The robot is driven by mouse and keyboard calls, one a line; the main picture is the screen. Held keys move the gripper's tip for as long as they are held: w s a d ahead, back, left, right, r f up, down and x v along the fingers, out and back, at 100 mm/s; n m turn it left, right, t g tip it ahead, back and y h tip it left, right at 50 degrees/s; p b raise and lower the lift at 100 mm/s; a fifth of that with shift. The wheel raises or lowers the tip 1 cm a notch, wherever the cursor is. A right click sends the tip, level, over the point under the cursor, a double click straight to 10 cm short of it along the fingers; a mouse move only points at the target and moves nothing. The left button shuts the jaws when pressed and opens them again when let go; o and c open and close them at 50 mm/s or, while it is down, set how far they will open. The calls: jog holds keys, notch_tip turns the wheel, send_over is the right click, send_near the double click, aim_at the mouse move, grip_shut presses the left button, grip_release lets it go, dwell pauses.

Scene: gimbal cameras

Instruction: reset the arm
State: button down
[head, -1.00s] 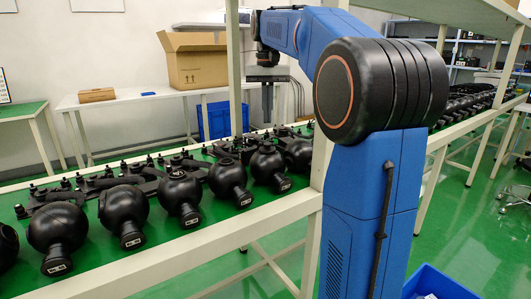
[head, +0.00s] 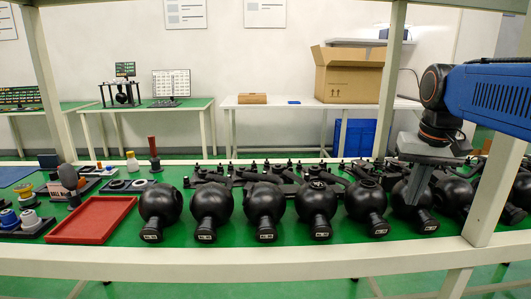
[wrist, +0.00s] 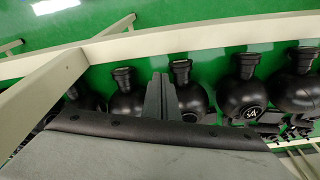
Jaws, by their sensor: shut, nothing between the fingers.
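A black ball-shaped camera (head: 366,202) stands just left of the gripper on the green bench top. My blue arm reaches in from the right edge.
A red tray (head: 92,220) lies on the bench at the left. Bench posts (head: 497,185) and a front rail (head: 250,263) frame the work area. A cardboard box (head: 345,78) stands on a white table behind. Green floor shows in the wrist view (wrist: 220,15).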

jog(key=s+a+f+n+t, duration=0.1)
jog(key=s+a+f, duration=0.2)
jog(key=s+f, duration=0.5)
jog(key=s+a+f+n+t, duration=0.1)
jog(key=s+a+f+n, duration=0.1)
jog(key=s+f, duration=0.6)
jog(key=shift+a+f+t, duration=0.3)
jog(key=shift+a+f, duration=0.15)
jog(key=shift+f, duration=0.5)
